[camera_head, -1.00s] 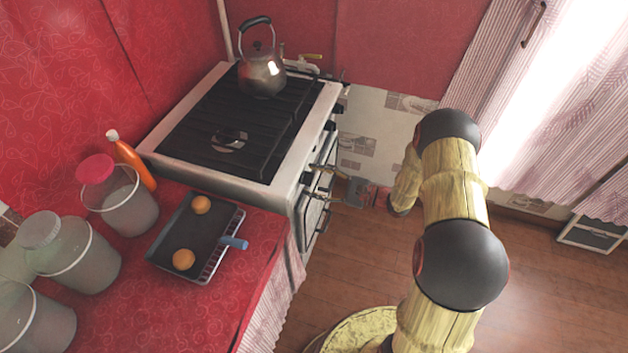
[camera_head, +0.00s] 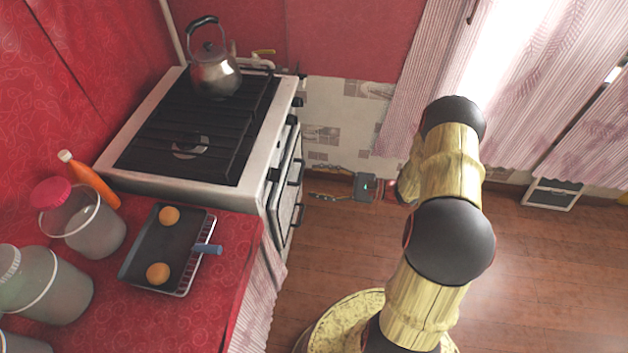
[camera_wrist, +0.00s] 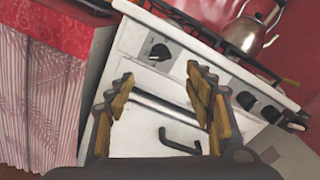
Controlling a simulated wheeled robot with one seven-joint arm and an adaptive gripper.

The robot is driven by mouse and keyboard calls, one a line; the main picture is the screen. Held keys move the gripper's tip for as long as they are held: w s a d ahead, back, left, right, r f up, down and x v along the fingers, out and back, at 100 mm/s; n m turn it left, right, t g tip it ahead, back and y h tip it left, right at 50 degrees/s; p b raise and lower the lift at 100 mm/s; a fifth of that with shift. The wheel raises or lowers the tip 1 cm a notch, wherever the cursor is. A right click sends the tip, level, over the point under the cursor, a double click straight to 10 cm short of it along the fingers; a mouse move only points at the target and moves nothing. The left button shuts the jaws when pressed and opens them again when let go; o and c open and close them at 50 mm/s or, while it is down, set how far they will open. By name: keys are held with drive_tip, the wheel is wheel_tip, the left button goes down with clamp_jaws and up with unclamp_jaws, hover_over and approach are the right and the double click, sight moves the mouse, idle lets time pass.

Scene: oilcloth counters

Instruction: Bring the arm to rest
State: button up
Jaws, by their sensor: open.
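My gripper (camera_head: 322,182) is open and empty in the head view, held out to the left of my arm in front of the stove's right side. Its fingers are spread apart with nothing between them. In the wrist view my gripper (camera_wrist: 162,95) faces the white front of the stove (camera_wrist: 140,48), with knobs and a dark handle beyond the fingers. In that view a gap seems to lie between fingertips and stove, though the exact distance is hard to tell.
The stove (camera_head: 255,150) bears a metal kettle (camera_head: 216,76). The red counter (camera_head: 225,285) holds a tray (camera_head: 185,238) with two orange round things, a blue-handled object (camera_head: 207,249), an orange bottle (camera_head: 92,182) and several jars. The wooden floor (camera_head: 530,270) at right is clear.

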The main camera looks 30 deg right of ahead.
idle(0.4)
drive_tip(key=s+a+f+g, duration=0.4)
drive_tip(key=s+f, duration=0.1)
drive_tip(key=s, duration=0.2)
drive_tip(key=s+a+r+n+g+h, duration=0.1)
drive_tip(key=s+r+n+g+h, duration=0.3)
drive_tip(key=s+r+n+g, duration=0.4)
drive_tip(key=s+d+r+n+t+h+p, duration=0.1)
drive_tip(key=s+r+n+h, duration=0.2)
drive_tip(key=r+h, duration=0.25)
drive_tip(key=s+d+r+n+h, duration=0.1)
drive_tip(key=s+r+n+h, duration=0.25)
drive_tip(key=r, duration=0.35)
drive_tip(key=a+r+n+t, duration=0.2)
drive_tip(key=a+r+t, duration=0.1)
drive_tip(key=r, duration=0.4)
drive_tip(key=s+a+r+n+t+h+p, duration=0.1)
drive_tip(key=a+r+n+t, duration=0.1)
drive_tip(key=r, duration=0.6)
drive_tip(key=shift+a+r+n+t+h, duration=0.15)
drive_tip(key=shift+a+n+t+h, duration=0.3)
drive_tip(key=shift+a, duration=0.4)
drive_tip(key=shift+s, duration=0.15)
